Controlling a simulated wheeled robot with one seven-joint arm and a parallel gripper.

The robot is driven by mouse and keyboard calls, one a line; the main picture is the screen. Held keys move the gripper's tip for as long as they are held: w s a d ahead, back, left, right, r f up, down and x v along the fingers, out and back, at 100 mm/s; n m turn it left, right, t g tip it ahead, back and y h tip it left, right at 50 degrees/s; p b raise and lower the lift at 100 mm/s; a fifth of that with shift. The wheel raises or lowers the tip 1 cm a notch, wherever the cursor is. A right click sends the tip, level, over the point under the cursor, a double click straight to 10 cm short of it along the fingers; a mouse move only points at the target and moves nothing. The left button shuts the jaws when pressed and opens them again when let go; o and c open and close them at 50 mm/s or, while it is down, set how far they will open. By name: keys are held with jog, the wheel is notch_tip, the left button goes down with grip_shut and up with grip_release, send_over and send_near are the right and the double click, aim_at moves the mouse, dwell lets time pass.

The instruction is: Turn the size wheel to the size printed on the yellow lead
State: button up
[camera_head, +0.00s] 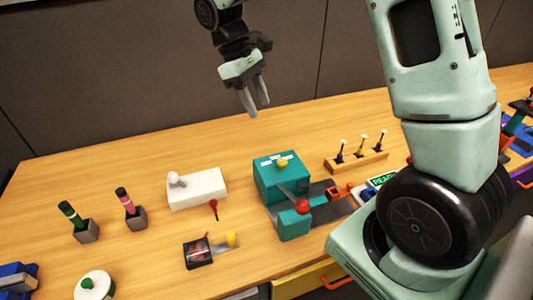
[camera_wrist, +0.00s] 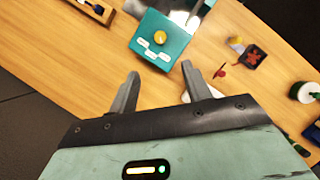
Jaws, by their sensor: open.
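A teal machine (camera_head: 276,186) stands on the table, with a yellow knob (camera_head: 282,162) and several white labels on its top. The knob, which looks like the size wheel, also shows in the wrist view (camera_wrist: 160,37). The labels are too small to read. A wooden rack (camera_head: 357,163) behind it to the right holds three upright leads with white tops. The middle one is the yellow lead (camera_head: 361,149); its print is not legible. My gripper (camera_head: 255,108) is open and empty, above and behind the machine, apart from it. Its fingers (camera_wrist: 160,72) point toward the machine in the wrist view.
A red-balled lever (camera_head: 302,206) juts from the machine's front. A white block (camera_head: 198,189) with a lever stands left of it. A black tray (camera_head: 198,253) lies in front. Green (camera_head: 77,221) and pink (camera_head: 129,208) markers stand at left. The table's back is clear.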

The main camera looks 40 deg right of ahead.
aim_at(282, 160)
jog(key=p+x, duration=0.1)
jog(key=x, duration=1.5)
jog(key=shift+f, duration=0.15)
jog(key=c, duration=1)
jog(key=shift+m, duration=0.3)
jog(key=m+p, duration=0.1)
jog(key=m, duration=0.1)
jog(key=m+y+p, duration=0.1)
jog(key=shift+d+m+g+y, duration=0.2)
jog(key=shift+m+g+y, duration=0.1)
jog(key=shift+m, duration=0.1)
jog(key=m+y, duration=0.1)
jog(key=m, duration=0.1)
jog(key=m+y+p, duration=0.1)
jog(key=m, duration=0.2)
jog(key=shift+d, duration=0.2)
jog(key=shift+m, duration=0.3)
